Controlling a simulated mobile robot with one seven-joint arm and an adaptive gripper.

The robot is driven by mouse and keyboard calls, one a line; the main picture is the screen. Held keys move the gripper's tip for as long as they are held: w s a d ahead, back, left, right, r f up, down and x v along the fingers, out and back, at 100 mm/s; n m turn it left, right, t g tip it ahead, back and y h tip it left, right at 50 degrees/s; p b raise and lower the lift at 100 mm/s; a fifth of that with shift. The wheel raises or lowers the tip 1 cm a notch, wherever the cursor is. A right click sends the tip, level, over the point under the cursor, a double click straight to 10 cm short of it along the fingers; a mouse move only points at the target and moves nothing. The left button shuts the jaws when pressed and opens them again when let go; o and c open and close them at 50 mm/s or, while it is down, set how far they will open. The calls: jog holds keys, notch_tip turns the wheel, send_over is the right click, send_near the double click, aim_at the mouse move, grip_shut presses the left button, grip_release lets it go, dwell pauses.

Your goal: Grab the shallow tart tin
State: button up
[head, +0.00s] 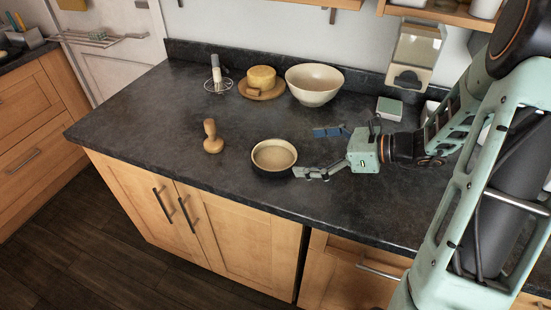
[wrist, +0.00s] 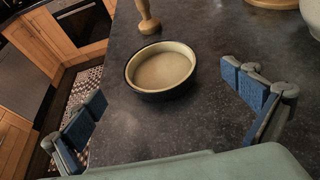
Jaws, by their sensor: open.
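The shallow tart tin (head: 274,155) is round, with a cream inside and a dark outer wall. It sits upright on the dark counter near the front edge. In the wrist view the tin (wrist: 161,70) lies ahead of my gripper, between the lines of the two fingers but beyond their tips. My gripper (head: 314,152) is open and empty, just right of the tin in the head view. In the wrist view its blue-padded fingers (wrist: 165,104) are spread wide. One finger appears close to the tin's right side in the head view; I cannot tell whether it touches.
A wooden stamp-like tool (head: 212,137) stands left of the tin. A small green-grey box (head: 389,108) stands behind my gripper. The counter's left part is clear.

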aim_at(274, 159)
jog(key=x, duration=0.4)
jog(key=shift+w+a+f, duration=0.1)
jog(key=shift+a+f, duration=0.05)
jog(key=shift+a, duration=0.1)
jog(key=x, duration=0.5)
jog(key=shift+f, duration=0.2)
jog(key=c, duration=1)
jog(key=shift+c, duration=0.4)
jog(key=shift+r, duration=0.15)
